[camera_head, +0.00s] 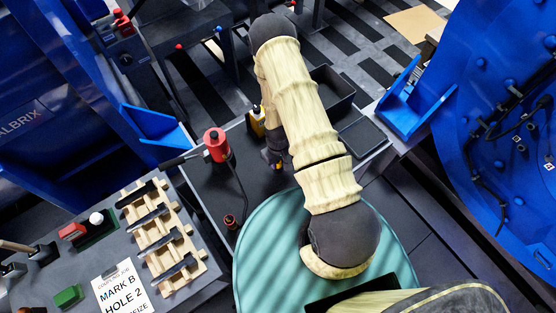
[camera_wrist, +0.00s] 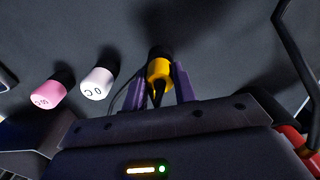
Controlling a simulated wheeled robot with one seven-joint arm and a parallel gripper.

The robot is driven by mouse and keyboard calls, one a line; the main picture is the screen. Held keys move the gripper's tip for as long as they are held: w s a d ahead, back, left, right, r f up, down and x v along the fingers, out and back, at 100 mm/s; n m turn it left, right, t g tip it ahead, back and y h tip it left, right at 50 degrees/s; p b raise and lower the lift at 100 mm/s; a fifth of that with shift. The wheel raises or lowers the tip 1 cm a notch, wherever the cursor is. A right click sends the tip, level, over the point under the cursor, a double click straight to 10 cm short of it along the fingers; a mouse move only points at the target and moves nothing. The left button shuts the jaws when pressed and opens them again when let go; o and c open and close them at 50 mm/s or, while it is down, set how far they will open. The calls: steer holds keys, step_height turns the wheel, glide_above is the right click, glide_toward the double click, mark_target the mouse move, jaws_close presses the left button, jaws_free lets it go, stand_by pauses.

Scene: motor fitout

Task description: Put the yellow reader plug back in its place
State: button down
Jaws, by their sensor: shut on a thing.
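The yellow reader plug (camera_wrist: 158,70) has a yellow body and a dark end. In the wrist view it stands between the two purple fingers of my gripper (camera_wrist: 160,88), which are shut on it. A thin dark cable shows beside the fingers. In the head view my gripper (camera_head: 272,160) is low over the dark bench, left of my arm, and the plug is too small there to make out clearly. I cannot tell whether the plug touches the surface. Its place cannot be made out.
A white plug (camera_wrist: 97,83) and a pink plug (camera_wrist: 48,94) stand left of my gripper. A red-topped device (camera_head: 216,143) with a black cable is close by at left. A yellow and black object (camera_head: 257,121) stands behind. A wooden rack (camera_head: 160,235) is further left.

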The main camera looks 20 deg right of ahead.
steer(key=shift+f+b, duration=0.4)
steer(key=shift+f, duration=0.15)
steer(key=c, duration=1)
jaws_free()
steer(key=shift+c, duration=0.2)
step_height(320, 180, up, 17)
steer(key=shift+r+b, duration=0.2)
steer(key=shift+b, duration=0.2)
